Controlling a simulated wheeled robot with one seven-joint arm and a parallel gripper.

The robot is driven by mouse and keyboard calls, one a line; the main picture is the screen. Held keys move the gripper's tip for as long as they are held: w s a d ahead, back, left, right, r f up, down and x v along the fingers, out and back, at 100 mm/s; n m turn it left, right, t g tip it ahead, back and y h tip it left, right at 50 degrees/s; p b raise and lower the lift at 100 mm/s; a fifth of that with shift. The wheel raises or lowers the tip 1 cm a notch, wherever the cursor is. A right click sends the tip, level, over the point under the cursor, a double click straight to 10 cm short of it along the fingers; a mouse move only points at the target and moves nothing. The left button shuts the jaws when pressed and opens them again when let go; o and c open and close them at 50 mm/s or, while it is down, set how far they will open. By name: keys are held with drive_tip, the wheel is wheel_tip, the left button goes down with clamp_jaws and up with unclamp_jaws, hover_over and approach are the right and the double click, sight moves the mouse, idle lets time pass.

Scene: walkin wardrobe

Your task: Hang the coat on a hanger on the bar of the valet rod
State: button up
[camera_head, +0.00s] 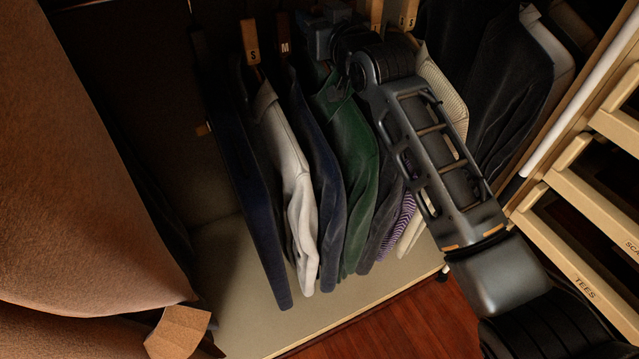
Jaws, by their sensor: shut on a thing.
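My gripper (318,38) is at the top centre, at the neck height of the hanging garments. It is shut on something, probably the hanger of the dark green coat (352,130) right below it. The fingertips and the hanger's hook are largely hidden by the wrist and shadow. The green coat hangs upright between a navy garment (318,150) and a dark grey one (378,220). A white bar (575,105) slopes along the shelf unit's edge at the right; I cannot tell whether it is the valet rod.
A white shirt (290,160) and other garments hang close on both sides. A large brown cloth (80,170) fills the near left. Dark jackets (500,90) hang at upper right. Labelled drawers (580,215) stand at the right. The pale wardrobe base (245,310) is clear below.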

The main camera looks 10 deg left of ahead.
drive_tip(key=shift+a, duration=0.1)
clamp_jaws()
drive_tip(key=shift+r, duration=0.25)
drive_tip(key=shift+r+p, duration=0.3)
drive_tip(key=shift+r, duration=0.05)
drive_tip(key=shift+r+p, duration=0.95)
drive_tip(key=shift+r, duration=0.5)
